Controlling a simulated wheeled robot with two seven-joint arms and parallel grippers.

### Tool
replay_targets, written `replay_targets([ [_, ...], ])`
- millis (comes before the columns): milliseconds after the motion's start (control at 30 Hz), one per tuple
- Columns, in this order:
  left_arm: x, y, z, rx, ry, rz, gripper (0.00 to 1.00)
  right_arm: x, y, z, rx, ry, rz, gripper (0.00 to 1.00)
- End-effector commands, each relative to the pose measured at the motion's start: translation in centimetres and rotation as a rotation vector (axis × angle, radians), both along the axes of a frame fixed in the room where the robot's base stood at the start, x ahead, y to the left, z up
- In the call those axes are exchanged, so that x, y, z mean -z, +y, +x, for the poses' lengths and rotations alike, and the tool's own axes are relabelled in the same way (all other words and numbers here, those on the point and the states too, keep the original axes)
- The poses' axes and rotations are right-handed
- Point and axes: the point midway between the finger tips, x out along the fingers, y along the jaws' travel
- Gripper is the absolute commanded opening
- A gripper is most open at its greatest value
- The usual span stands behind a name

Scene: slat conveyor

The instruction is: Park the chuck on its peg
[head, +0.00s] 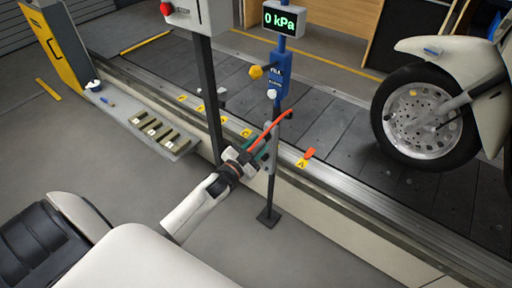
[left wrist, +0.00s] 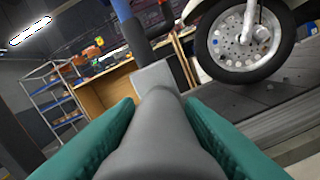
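My left gripper (head: 262,150) reaches in beside the thin dark post under the blue air stand (head: 280,72). In the left wrist view its teal fingers lie on both sides of a grey rounded body, the chuck (left wrist: 160,130), and appear closed on it. The chuck's far end meets or overlaps a light grey block (left wrist: 153,76), with the blue post (left wrist: 134,38) just beyond. An orange hose (head: 278,122) runs from the gripper up to the post. I cannot clearly make out the peg or whether the chuck touches it. My right gripper is out of view.
A display reading 0 kPa (head: 284,19) tops the stand. A dark post with a grey box (head: 203,14) stands to the left. A motorcycle wheel (head: 415,115) is at right on the slat conveyor (head: 335,125). A ledge (head: 125,112) holds several small blocks.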

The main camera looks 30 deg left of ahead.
Motion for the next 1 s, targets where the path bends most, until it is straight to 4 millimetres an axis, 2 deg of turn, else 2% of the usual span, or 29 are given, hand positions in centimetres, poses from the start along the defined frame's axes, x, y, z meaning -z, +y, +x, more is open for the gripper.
replay_targets([
  [33, 0.0, 0.0, 0.0, -0.001, 0.000, 0.000, 0.45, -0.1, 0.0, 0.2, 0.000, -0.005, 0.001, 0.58],
  [100, 0.0, 0.0, 0.0, -0.002, 0.001, 0.000, 0.56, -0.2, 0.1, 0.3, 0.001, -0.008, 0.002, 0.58],
  [133, 0.0, 0.0, 0.0, -0.002, 0.001, 0.000, 0.59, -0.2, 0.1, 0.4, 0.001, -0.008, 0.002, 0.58],
  [467, 0.1, 0.1, -0.4, -0.002, 0.004, 0.000, 0.59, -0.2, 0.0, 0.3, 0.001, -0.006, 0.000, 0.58],
  [567, 0.2, 0.1, -1.5, -0.002, 0.006, -0.001, 0.59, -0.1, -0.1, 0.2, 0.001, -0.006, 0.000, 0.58],
  [900, 0.1, 0.7, -8.6, -0.002, 0.005, -0.002, 0.59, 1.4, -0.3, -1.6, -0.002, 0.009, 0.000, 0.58],
  [1000, 0.1, 0.8, -10.2, -0.001, 0.003, -0.001, 0.59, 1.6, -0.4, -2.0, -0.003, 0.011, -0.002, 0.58],
])
